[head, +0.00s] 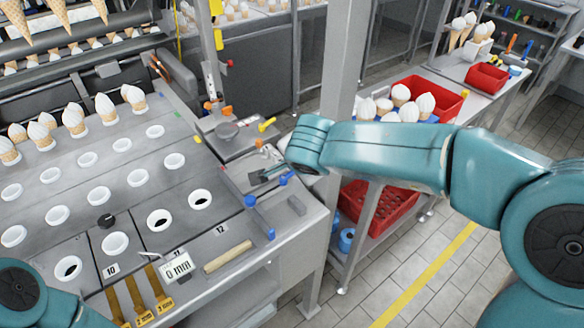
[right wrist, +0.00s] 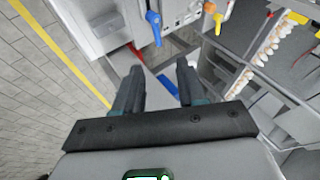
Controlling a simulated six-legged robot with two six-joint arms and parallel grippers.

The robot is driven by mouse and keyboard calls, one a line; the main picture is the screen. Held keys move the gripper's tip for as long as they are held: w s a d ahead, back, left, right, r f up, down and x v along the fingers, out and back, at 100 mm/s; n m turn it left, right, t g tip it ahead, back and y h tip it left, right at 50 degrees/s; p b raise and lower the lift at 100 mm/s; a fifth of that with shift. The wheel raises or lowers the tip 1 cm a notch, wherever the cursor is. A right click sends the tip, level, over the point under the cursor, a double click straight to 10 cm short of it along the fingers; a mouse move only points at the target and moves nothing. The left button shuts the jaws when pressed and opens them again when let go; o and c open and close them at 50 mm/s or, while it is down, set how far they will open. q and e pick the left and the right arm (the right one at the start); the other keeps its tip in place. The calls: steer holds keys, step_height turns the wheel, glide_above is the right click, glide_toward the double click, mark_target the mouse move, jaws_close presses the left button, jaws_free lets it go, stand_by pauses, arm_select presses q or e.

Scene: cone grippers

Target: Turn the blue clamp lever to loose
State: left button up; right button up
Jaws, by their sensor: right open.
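In the right wrist view a blue lever (right wrist: 153,27) with a rounded head hangs from the edge of a pale grey block, beyond my fingertips. A second blue piece (right wrist: 168,84) shows low between the fingers. My right gripper (right wrist: 158,80) is open, its two dark fingers apart with nothing held. In the head view blue knobbed parts (head: 250,201) stand at the right edge of the grey bench, below my right wrist. I cannot tell which of them is the lever in the wrist view. My left arm shows only at the lower left; its gripper is out of frame.
The grey bench (head: 130,200) holds rows of white-rimmed holes and filled cones. A wooden handle (head: 228,256) and a "0 mm" display (head: 177,268) lie at its front. A grey post (head: 345,70) rises behind my right forearm. Red crates (head: 425,97) stand right; tiled floor is open.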

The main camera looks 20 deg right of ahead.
mark_target(292, 172)
steer(key=b+x, duration=0.1)
steer(key=x, duration=0.5)
steer(key=b+x, duration=0.1)
steer(key=x, duration=0.5)
steer(key=shift+s+d+f, duration=0.2)
steer(key=shift+d+f, duration=0.05)
steer(key=shift+f, duration=0.1)
steer(key=shift+w+d+f, duration=0.1)
steer(key=shift+w+f, duration=0.1)
steer(key=shift+f, duration=0.05)
steer(key=shift+w+f, duration=0.4)
steer(key=shift+w, duration=0.15)
steer(key=shift+s+r, duration=0.1)
steer(key=shift+s, duration=0.1)
steer(key=shift+c, duration=0.6)
jaws_close()
